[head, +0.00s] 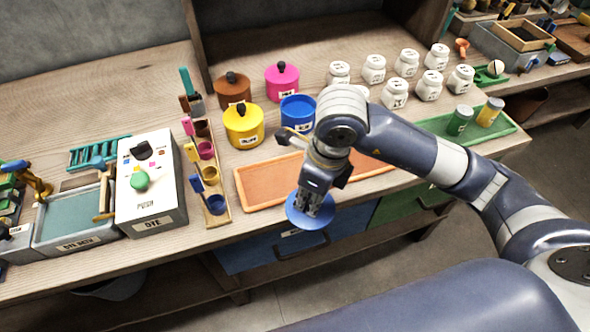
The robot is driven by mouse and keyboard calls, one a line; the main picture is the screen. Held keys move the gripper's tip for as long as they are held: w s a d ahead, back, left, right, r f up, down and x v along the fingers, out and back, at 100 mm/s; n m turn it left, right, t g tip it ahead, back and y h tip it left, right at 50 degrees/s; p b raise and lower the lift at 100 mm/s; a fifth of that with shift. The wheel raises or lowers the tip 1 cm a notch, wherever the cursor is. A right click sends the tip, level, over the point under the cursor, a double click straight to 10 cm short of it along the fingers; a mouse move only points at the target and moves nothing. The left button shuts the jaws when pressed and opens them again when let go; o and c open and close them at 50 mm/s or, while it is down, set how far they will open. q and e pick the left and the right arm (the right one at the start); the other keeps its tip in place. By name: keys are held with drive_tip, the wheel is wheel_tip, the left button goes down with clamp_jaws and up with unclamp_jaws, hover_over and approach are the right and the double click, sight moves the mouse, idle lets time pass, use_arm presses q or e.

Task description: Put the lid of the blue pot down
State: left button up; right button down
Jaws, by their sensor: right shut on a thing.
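The blue pot (297,111) stands without its lid on the table, between the yellow pot and the white jars. My right gripper (314,206) is shut on the blue lid (295,214), a round disc. It holds the lid in the air at the table's front edge, overlapping the front of the orange tray (262,183) in the picture. The fingers hide the lid's knob. The lid's exact height above the table cannot be told. My left gripper is not in view.
Yellow (243,126), brown (233,90) and pink (282,82) lidded pots stand around the blue pot. Several white jars (394,94) are to the right. A green tray (440,128) holds two cylinders. The orange tray's left part looks empty. A dye box (152,205) is left.

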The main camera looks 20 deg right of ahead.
drive_tip(key=w, duration=0.4)
drive_tip(key=w+p, duration=0.1)
drive_tip(key=w, duration=0.1)
drive_tip(key=shift+w+d+f, duration=0.2)
drive_tip(key=shift+d, duration=0.1)
drive_tip(key=w, duration=0.3)
drive_tip(key=w+p, duration=0.1)
drive_tip(key=w, duration=0.1)
drive_tip(key=shift+w+d+f, duration=0.2)
drive_tip(key=shift+f, duration=0.1)
drive_tip(key=shift+w, duration=0.3)
drive_tip(key=shift+w+f, duration=0.1)
drive_tip(key=shift+f, duration=0.05)
wheel_tip(320, 180, down, 3)
drive_tip(key=shift+r+p, duration=0.1)
drive_tip(key=shift+p, duration=0.6)
drive_tip(key=shift+f, duration=0.3)
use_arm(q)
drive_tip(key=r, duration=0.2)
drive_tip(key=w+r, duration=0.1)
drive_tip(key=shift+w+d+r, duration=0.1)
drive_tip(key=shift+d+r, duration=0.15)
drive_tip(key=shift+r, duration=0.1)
